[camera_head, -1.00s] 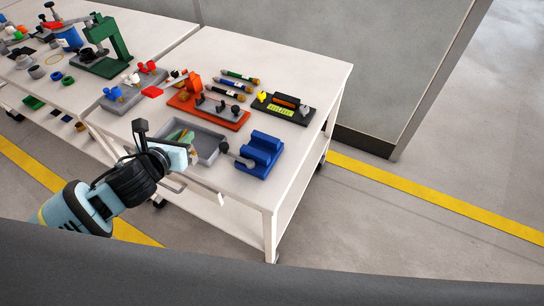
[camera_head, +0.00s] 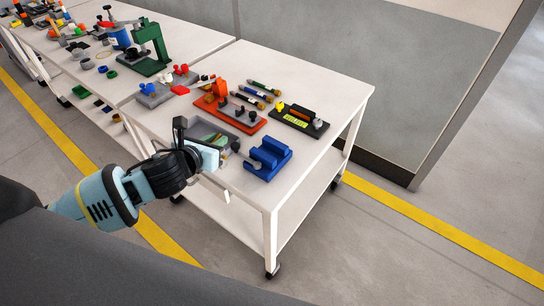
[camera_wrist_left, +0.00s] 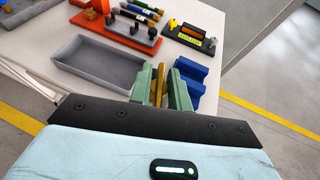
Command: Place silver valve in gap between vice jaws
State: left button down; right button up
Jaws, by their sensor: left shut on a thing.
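My left gripper (camera_head: 216,143) is over the front side of the grey tray. In the left wrist view its green fingers (camera_wrist_left: 166,86) are shut on a narrow brass-coloured piece (camera_wrist_left: 174,86), mostly hidden between them. I cannot make out a plainly silver valve. The blue vice (camera_head: 266,159) stands to the right of the gripper, near the table's front edge, with a dark-knobbed handle towards the tray. In the left wrist view the vice (camera_wrist_left: 198,77) is just beyond the fingers, which partly hide it and its jaw gap. The held piece is apart from the vice in the head view.
The grey tray (camera_wrist_left: 72,71) looks empty. Behind it are an orange fixture (camera_head: 214,104), a black block (camera_head: 300,122) and several pens (camera_head: 262,88). A green press (camera_head: 153,50) stands on the far left table. Bare white tabletop (camera_head: 330,95) lies at the right.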

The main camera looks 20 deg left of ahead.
pick_arm(q)
jog(key=w+d+f, duration=0.1)
jog(key=w+d, duration=0.2)
jog(key=w, duration=0.1)
jog(key=w+d+f+b, duration=0.1)
jog(key=w+d+f, duration=0.1)
jog(key=w+d, duration=0.2)
jog(key=w+d+f, duration=0.2)
jog(key=w+d, duration=0.1)
jog(key=shift+w+d, duration=0.4)
jog(key=shift+r, duration=0.1)
pick_arm(e)
jog(key=shift+s+f, duration=0.55)
jog(key=shift+f, duration=0.25)
jog(key=shift+a, duration=0.1)
pick_arm(q)
jog(key=c, duration=1.7)
grip_release()
jog(key=shift+f, duration=0.25)
jog(key=shift+c, duration=0.2)
jog(key=o, duration=0.4)
